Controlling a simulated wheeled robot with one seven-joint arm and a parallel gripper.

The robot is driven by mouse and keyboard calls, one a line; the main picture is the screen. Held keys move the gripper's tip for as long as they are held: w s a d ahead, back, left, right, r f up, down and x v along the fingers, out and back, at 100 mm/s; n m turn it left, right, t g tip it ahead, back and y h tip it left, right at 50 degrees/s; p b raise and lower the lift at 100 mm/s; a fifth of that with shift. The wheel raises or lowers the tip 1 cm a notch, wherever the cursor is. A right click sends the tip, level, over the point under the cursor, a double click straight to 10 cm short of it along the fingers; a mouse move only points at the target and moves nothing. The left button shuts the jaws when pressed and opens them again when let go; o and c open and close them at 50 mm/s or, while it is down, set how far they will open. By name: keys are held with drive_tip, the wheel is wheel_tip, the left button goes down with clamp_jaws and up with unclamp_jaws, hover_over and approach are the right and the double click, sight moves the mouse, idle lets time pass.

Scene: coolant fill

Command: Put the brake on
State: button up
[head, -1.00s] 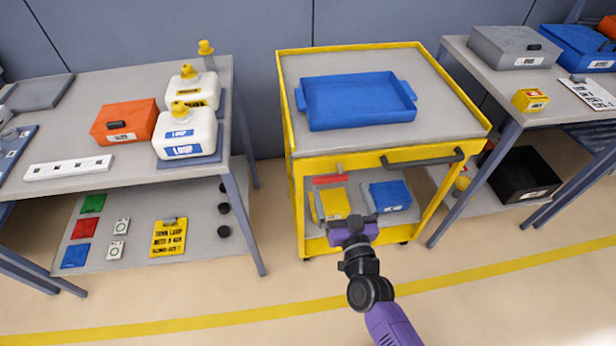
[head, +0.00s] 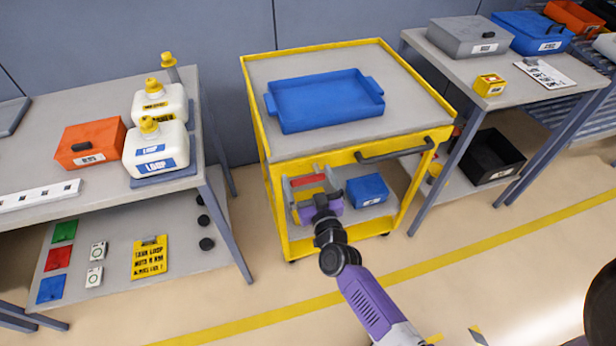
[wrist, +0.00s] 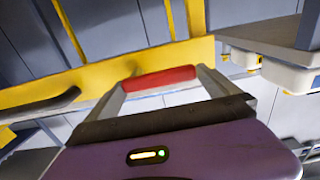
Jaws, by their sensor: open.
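A yellow cart (head: 414,157) with a grey top stands in the middle of the head view. A red bar (head: 308,179), which looks like its brake lever, sits at the front below the cart's top. In the wrist view the red bar (wrist: 158,78) lies across the space between my fingers, against the yellow frame. My gripper (head: 311,187) is open at the cart's front, with one grey finger on each side of the bar. Whether the fingers touch the bar I cannot tell.
A blue tray (head: 330,102) lies on the cart top. A dark handle (head: 400,150) juts from the cart's front above my gripper. A blue box (head: 367,190) is on the lower shelf. Tables with jugs (head: 156,150) and boxes flank the cart. The floor in front is open.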

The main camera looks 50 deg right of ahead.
drive_tip(key=shift+w+d, duration=0.1)
drive_tip(key=shift+w, duration=0.05)
drive_tip(key=shift+c, duration=0.4)
drive_tip(key=c, duration=1.7)
